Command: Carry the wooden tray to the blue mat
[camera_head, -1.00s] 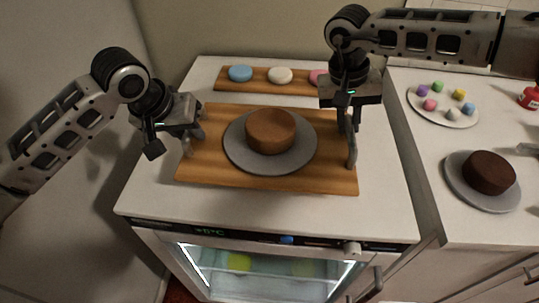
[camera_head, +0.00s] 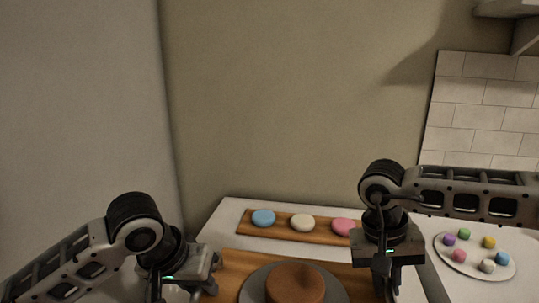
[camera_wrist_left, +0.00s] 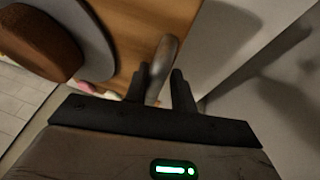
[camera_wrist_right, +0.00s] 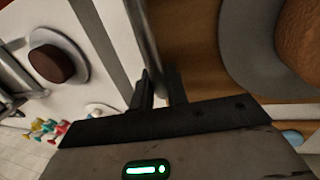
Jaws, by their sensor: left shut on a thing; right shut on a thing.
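The wooden tray (camera_head: 232,268) carries a grey round turntable (camera_head: 256,287) with a brown cake (camera_head: 295,282) on it, at the bottom of the head view, its front part cut off. My left gripper (camera_wrist_left: 160,85) is shut on the tray's left metal handle (camera_wrist_left: 163,60). My right gripper (camera_wrist_right: 159,88) is shut on the tray's right handle (camera_wrist_right: 150,45). Tray, turntable and cake also show in both wrist views. I cannot tell whether the tray rests on the white counter (camera_head: 232,212) or is held just above it. The blue mat is not in view.
Behind the tray lies a board (camera_head: 283,229) with blue, white and pink round pieces. To the right stands a plate (camera_head: 475,267) of several small coloured pieces. A dark cake on a grey stand (camera_wrist_right: 78,70) shows in the right wrist view. A wall is close behind and left.

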